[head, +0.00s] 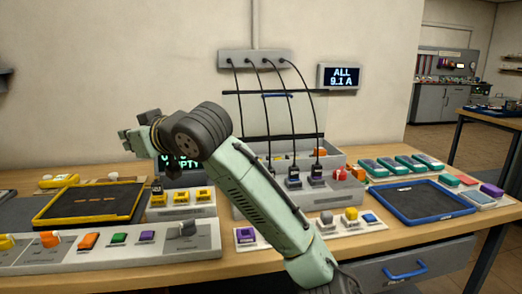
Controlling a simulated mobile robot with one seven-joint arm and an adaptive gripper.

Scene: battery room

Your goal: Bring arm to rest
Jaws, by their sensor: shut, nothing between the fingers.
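My arm rises from the bottom right of the head view and bends at a dark joint above the workbench (345,238). The arm hides part of the display and part of the grey charging station (245,190).
A yellow-rimmed tray (48,219) lies left, a blue-rimmed tray (398,219) right. Coloured blocks and a long grey panel (150,247) fill the front. Open floor shows far right.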

